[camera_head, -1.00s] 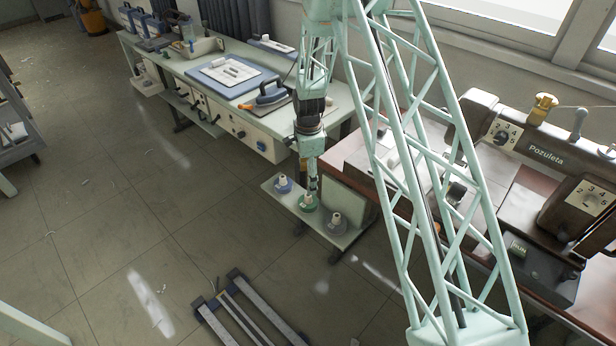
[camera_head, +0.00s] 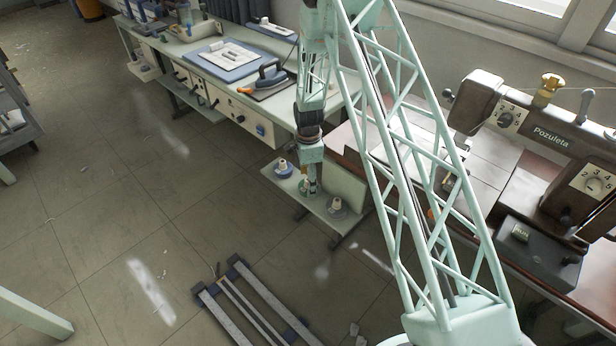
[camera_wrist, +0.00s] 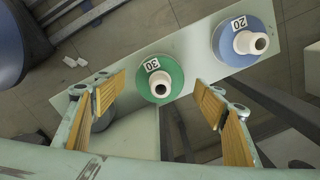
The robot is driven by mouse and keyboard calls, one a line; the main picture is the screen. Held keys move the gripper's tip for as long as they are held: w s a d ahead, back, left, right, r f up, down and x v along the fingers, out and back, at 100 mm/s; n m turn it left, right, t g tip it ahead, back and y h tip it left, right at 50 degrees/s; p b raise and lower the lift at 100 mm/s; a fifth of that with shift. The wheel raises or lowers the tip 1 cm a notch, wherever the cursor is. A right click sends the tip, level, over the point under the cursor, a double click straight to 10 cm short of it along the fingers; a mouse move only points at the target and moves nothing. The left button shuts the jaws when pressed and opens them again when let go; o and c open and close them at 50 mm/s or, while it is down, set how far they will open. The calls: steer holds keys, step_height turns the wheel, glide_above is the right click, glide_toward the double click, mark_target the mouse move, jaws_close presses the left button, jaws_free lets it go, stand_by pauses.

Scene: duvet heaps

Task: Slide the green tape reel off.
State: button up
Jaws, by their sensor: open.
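The green tape reel (camera_wrist: 177,72) lies flat on a pale shelf (camera_wrist: 107,88) in the wrist view. A white cone-shaped hub with a dark hole rises from its middle, and a tag reading 30 is on it. In the head view the green reel (camera_head: 303,187) is mostly hidden behind my gripper (camera_head: 313,190). In the wrist view my gripper (camera_wrist: 158,98) is open, its wood-coloured finger pads standing apart on either side of the reel's near part. Nothing is between the pads except the reel below; I cannot tell the height gap.
A blue reel (camera_wrist: 232,47) tagged 20 sits beside the green one; it also shows on the shelf in the head view (camera_head: 282,170). A grey reel (camera_head: 337,208) stands on the other side. A sewing machine (camera_head: 540,130) is at right.

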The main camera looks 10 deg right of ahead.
steer(key=shift+f, duration=0.9)
steer(key=shift+c, duration=0.6)
steer(key=c, duration=0.9)
steer(key=shift+r, duration=0.1)
steer(key=shift+r+p, duration=1)
steer(key=shift+r, duration=2.45)
